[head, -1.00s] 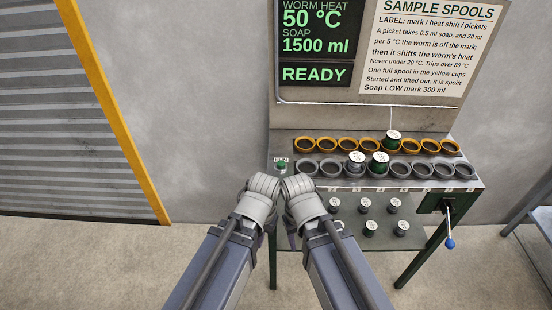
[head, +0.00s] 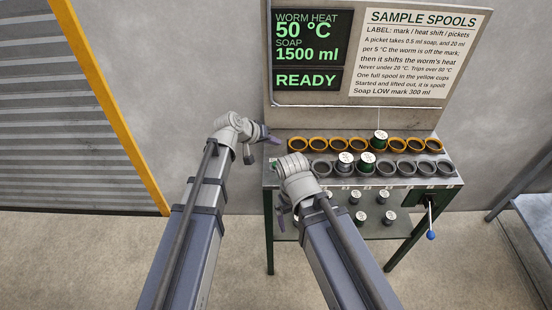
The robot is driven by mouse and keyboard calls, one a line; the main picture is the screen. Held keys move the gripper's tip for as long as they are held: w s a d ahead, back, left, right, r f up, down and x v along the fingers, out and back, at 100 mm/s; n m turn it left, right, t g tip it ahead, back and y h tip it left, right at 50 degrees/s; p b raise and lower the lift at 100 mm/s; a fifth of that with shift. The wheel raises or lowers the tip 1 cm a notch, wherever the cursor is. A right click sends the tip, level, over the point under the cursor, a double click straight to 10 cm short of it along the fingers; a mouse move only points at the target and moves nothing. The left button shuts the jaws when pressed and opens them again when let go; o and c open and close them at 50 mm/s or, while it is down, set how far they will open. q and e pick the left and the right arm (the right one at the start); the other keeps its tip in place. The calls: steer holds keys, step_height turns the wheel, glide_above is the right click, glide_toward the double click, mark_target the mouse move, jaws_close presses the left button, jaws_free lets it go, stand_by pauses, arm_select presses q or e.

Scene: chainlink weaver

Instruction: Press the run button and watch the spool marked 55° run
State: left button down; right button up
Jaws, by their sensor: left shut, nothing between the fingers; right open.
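The screen (head: 311,50) reads worm heat 50 °C, soap 1500 ml, READY. One green spool with a white top (head: 380,136) sits in the yellow cup row, below a thin line. A grey spool (head: 345,163) and another green spool (head: 367,166) sit in the grey cup row. Their marks are too small to read. The small green button (head: 272,161) is at the bench's left end, partly crowded by my arms. My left gripper (head: 268,138) is shut and empty above that end, pointing right. My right gripper (head: 282,212) is open and empty, low at the bench's front left, pointing down.
Several more spools (head: 360,218) stand on the lower shelf. A lever with a blue knob (head: 431,235) hangs at the bench's right end. A rules sign (head: 420,52) is on the back panel. A grey side table (head: 535,215) stands at right. Floor at left is clear.

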mark_target(274, 166)
arm_select(q)
steer(key=shift+w+r, duration=0.25)
steer(key=shift+f, duration=0.15)
step_height(274, 166, down, 9)
steer(key=b, duration=0.9)
stand_by(1.7)
steer(key=shift+f+b, duration=0.25)
steer(key=shift+b, duration=0.1)
